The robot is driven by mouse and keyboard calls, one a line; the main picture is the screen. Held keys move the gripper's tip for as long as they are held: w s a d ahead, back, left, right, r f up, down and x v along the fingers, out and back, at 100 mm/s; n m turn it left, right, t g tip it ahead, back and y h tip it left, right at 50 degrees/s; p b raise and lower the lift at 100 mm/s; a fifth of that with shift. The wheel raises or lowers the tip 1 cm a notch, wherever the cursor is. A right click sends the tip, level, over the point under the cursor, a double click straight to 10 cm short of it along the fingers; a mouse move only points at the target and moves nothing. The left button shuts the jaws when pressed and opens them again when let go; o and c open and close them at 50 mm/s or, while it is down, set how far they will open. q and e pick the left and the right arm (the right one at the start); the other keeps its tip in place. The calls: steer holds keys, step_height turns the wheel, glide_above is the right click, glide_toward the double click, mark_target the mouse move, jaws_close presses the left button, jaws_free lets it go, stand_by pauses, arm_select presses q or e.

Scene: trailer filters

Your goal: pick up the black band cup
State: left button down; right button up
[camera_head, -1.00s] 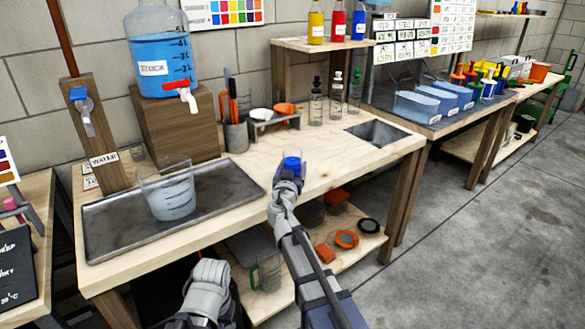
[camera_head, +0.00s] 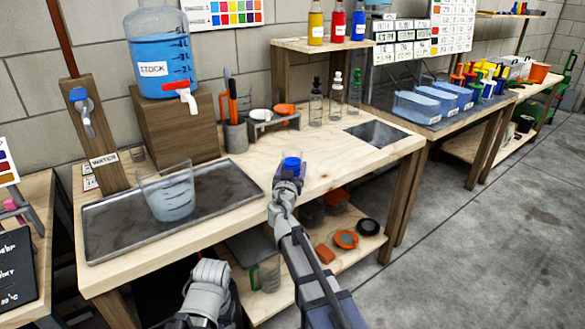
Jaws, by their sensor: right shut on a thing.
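My right gripper (camera_head: 290,172) is over the front part of the wooden bench top. It is shut on a small clear cup with blue in it (camera_head: 292,162). My gripper and wrist hide the lower part of this cup, and I cannot make out a black band on it. Whether the cup touches the bench or hangs just above it is not clear. Of my left arm only a grey joint shows at the bottom, and its gripper is not visible.
A large clear beaker (camera_head: 172,197) stands on the metal tray (camera_head: 110,235) to the left. The stock jug (camera_head: 158,62) sits on a wooden block behind. Small bottles (camera_head: 316,103) stand at the back. Bench top around the cup is clear.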

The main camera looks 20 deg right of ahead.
arm_select(q)
steer(key=shift+r, duration=0.15)
arm_select(e)
steer(key=shift+r, duration=0.15)
